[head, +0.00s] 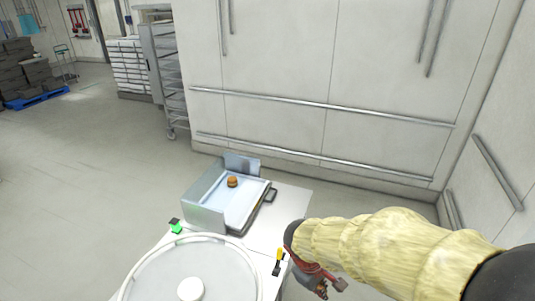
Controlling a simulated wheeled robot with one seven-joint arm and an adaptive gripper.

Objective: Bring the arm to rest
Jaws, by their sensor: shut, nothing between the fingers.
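My arm reaches in from the lower right of the head view, in a pale yellow sleeve. My gripper (322,286) is at its end, pointing down, low in the picture. It is shut and holds nothing. It is just to the right of the white worktop (292,199), apart from the tray and the things on it.
A metal tray (208,217) with raised sides holds a small brown round item (232,182). In front of it is a round white-rimmed disc (252,262). A yellow-and-black item (279,259) lies near my gripper. White wall panels (300,60) stand behind; open floor (80,190) is at left.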

